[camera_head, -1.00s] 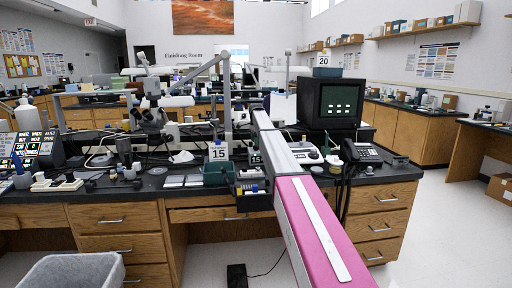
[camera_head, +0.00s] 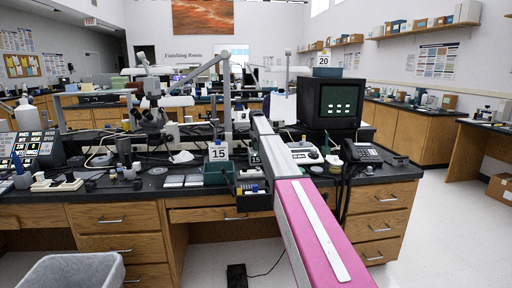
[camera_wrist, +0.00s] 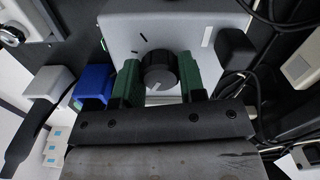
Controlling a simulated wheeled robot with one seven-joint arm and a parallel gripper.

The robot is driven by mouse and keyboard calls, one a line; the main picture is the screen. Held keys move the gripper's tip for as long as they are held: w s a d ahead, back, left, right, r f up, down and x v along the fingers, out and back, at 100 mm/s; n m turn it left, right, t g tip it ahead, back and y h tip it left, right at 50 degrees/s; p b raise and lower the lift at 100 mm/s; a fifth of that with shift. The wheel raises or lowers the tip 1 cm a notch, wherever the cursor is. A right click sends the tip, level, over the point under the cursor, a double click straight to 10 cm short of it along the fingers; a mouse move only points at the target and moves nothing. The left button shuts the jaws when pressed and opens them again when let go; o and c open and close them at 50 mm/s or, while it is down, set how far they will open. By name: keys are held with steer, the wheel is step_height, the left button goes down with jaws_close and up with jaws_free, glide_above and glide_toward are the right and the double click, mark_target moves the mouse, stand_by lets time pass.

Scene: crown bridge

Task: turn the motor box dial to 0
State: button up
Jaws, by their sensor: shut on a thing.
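The motor box (camera_wrist: 197,32) shows in the wrist view as a light grey box with a black round dial (camera_wrist: 160,71) on its face. A few dark marks sit on the face around the dial. My gripper (camera_wrist: 155,82) has its two green fingers on either side of the dial, shut on it. A pale line shows on the dial's face; any numbers are too small to read. In the head view, a white box with dark controls (camera_head: 303,153) stands on the bench beside the monitor, and my arm hides part of the bench in front of it.
A blue block (camera_wrist: 93,86) and a grey block (camera_wrist: 50,82) stand left of the motor box. A black block (camera_wrist: 236,48) and cables (camera_wrist: 240,88) lie close on the right.

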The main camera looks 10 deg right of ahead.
steer(key=n, duration=0.5)
steer(key=shift+n, duration=0.3)
steer(key=n, duration=1.1)
steer(key=shift+d+n, duration=0.1)
steer(key=shift+n, duration=2.4)
steer(key=o, duration=0.9)
